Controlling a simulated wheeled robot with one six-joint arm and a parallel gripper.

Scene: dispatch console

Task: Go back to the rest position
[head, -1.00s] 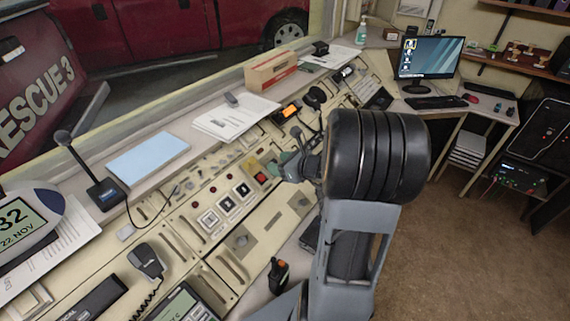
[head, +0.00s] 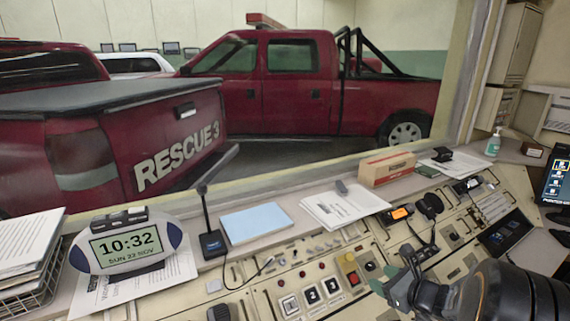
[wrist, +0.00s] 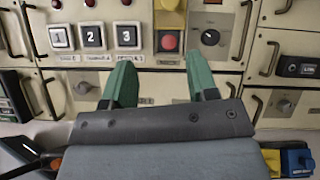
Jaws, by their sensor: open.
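My gripper (wrist: 160,85) shows in the wrist view with its two green fingers apart and nothing between them. It points at the console panel (wrist: 75,78), below and between the numbered buttons and the red button (wrist: 168,42). In the head view my gripper (head: 398,287) is at the lower right, in front of the console and partly hidden by my own arm. I cannot tell from these views whether the fingertips touch the panel, but no control lies between them.
The numbered buttons (wrist: 94,36) and a black knob (wrist: 210,37) are close to the fingers. A monitor (head: 556,180) stands at the right edge.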

